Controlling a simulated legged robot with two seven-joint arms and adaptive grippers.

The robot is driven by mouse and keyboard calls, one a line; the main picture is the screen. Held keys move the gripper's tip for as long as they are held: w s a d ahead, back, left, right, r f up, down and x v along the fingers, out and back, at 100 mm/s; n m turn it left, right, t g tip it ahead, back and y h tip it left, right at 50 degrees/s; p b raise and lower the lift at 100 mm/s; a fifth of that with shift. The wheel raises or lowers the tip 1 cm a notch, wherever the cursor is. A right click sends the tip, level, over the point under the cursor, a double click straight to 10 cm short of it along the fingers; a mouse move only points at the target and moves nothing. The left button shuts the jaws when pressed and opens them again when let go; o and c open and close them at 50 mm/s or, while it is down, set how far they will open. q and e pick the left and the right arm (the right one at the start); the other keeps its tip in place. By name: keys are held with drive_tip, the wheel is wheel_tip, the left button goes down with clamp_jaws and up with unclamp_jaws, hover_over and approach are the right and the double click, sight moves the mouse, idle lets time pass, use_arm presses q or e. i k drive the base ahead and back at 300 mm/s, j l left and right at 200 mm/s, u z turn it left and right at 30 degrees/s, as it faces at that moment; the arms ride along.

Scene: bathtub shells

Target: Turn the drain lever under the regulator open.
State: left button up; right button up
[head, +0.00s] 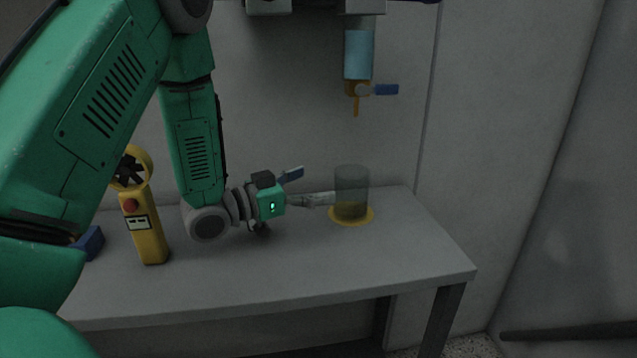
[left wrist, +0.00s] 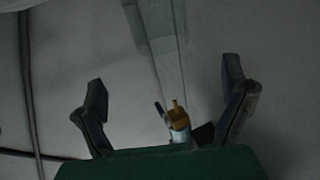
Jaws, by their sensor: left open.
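The regulator's bowl (head: 359,55) hangs at the top of the head view, clear with pale blue contents. Under it is a brass drain fitting (head: 356,88) with a spout pointing down. The blue drain lever (head: 386,90) sticks out level to the right. My left gripper (head: 314,187) is low over the bench, left of the cup and well below the lever, its fingers spread. In the left wrist view, the brass fitting (left wrist: 178,117) and blue lever (left wrist: 160,109) show small between the open, empty fingers. My right gripper is in neither view.
A clear cup (head: 351,182) with brownish contents stands on a yellow disc (head: 371,217), close to my left fingertips. The space around the lever looks clear.

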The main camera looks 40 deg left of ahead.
sight(361, 90)
drive_tip(key=k+l, duration=0.8)
drive_tip(key=l, duration=0.15)
